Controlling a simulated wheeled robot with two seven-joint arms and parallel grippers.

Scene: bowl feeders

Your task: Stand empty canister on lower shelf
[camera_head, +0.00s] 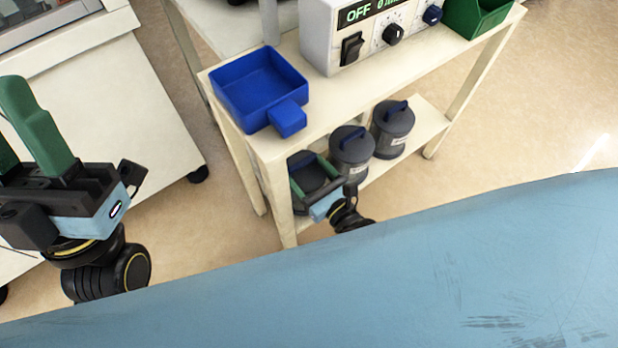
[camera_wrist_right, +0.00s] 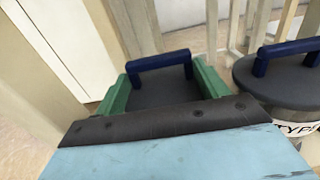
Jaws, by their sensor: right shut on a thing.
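My right gripper (camera_head: 311,182) is at the left end of the lower shelf (camera_head: 431,124). It is shut on a dark grey canister (camera_head: 303,165) with a blue handle. In the right wrist view, the green fingers sit on both sides of this canister's lid (camera_wrist_right: 168,94). It looks upright; its lower part is hidden, so I cannot tell whether it touches the shelf. Two similar labelled canisters, a nearer one (camera_head: 352,158) and a farther one (camera_head: 393,130), stand on the lower shelf to its right. My left gripper (camera_head: 12,112) is open and empty at the left edge.
On the upper shelf (camera_head: 327,103) are a blue tray (camera_head: 258,85), a control box (camera_head: 345,32) reading OFF and a green bin (camera_head: 478,14). A table leg (camera_head: 281,205) stands close left of my right gripper. In the right wrist view, the neighbouring canister (camera_wrist_right: 282,78) is close on the right.

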